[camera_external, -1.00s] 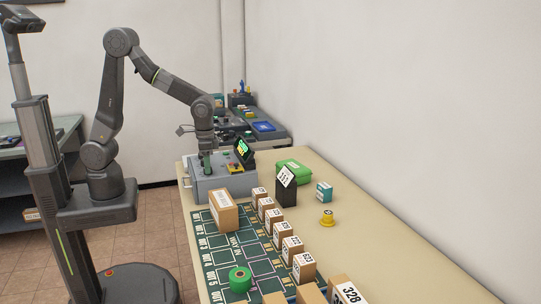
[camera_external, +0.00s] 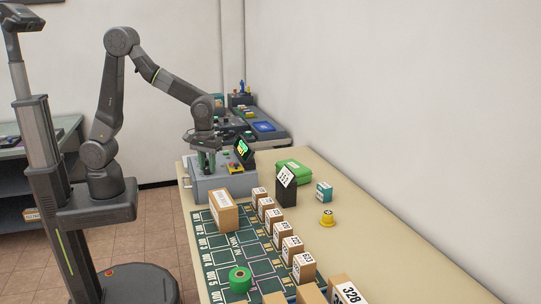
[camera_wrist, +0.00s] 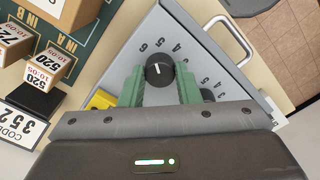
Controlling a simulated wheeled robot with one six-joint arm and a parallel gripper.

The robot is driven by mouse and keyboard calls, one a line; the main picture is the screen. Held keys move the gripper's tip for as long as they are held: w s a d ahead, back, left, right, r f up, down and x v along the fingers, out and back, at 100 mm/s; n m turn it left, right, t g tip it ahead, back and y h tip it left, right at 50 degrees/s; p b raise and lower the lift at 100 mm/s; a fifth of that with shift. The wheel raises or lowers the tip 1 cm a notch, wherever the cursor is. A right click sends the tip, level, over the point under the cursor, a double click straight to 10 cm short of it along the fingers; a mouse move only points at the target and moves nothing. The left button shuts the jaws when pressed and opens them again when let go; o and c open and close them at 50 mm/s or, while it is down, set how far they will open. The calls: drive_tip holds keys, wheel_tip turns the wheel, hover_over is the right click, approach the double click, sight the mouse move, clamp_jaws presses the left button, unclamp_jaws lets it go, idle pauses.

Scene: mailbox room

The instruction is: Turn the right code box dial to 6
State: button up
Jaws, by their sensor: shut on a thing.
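The grey code box (camera_external: 212,187) stands at the far end of the table, with a lit green display (camera_external: 243,147). My gripper (camera_external: 207,170) points down at its sloped top. In the wrist view, my gripper's green fingers (camera_wrist: 160,82) are shut on a round black dial (camera_wrist: 159,68), one on each side. Its white mark points up, close to the 5; the 6 is just left of that. A second dark dial (camera_wrist: 208,95) is partly hidden behind the right finger. The held dial is the one nearer the yellow part (camera_wrist: 102,99).
A bent handle (camera_wrist: 232,35) sticks out from the box's side. Small numbered cartons (camera_external: 283,245), a larger carton (camera_external: 222,212) and a green roll (camera_external: 240,280) stand on the table. A dark sign holder (camera_external: 287,187) stands right of the box.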

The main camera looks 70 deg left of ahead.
sight(210, 157)
drive_tip(key=shift+r+n, duration=0.1)
drive_tip(key=shift+n, duration=1.5)
drive_tip(key=o, duration=1)
drive_tip(key=shift+c, duration=0.2)
wheel_tip(210, 157, up, 14)
